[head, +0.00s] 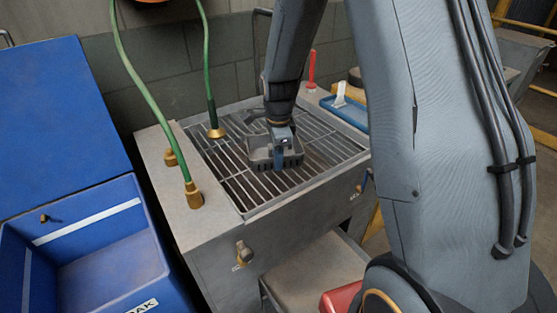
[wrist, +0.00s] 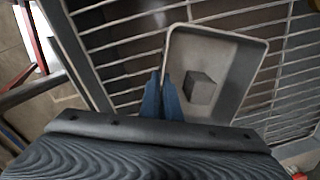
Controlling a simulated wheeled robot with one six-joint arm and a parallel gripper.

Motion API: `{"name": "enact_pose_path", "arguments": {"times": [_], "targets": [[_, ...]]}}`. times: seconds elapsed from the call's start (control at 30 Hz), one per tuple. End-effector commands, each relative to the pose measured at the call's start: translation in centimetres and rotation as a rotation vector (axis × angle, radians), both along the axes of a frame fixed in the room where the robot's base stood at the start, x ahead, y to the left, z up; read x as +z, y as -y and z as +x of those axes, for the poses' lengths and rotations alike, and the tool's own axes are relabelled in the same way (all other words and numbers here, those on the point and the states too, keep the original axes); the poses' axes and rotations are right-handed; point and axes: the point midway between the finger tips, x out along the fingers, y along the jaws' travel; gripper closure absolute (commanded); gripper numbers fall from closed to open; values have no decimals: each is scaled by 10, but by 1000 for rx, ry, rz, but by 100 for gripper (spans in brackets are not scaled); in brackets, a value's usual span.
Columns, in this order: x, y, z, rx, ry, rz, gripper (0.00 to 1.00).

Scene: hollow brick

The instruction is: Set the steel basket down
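The steel basket (head: 262,160) is a small grey open box over the slatted grate of the steel sink bench (head: 190,185). My gripper (head: 281,160) reaches down to the basket's near side. In the wrist view, its blue fingers (wrist: 161,82) are close together, one on each side of the basket's rim wall, shut on it. The basket (wrist: 228,38) looks level there, and a small grey block (wrist: 201,87) lies inside. Whether the basket's underside touches the slats (head: 325,140) or hangs just above them, I cannot tell.
Green hoses with brass ends (head: 194,196) stand at the bench's left. A blue tray (head: 345,112) with a white piece, and a red-handled tool (head: 312,68), are at the back right. An open blue bin (head: 110,265) stands left. Slats around the basket are clear.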

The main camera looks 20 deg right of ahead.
Motion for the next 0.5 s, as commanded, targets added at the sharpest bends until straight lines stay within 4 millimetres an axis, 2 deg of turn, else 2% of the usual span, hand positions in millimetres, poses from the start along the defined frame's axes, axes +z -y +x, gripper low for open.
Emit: {"name": "enact_pose_path", "arguments": {"times": [0.1, 0.23, 0.5], "targets": [[-3, 0, 0, 0, 1, 0, 100], [-3, 0, 0, 0, 0, 0, 78], [-2, 0, 0, 0, 0, 0, 78]]}}
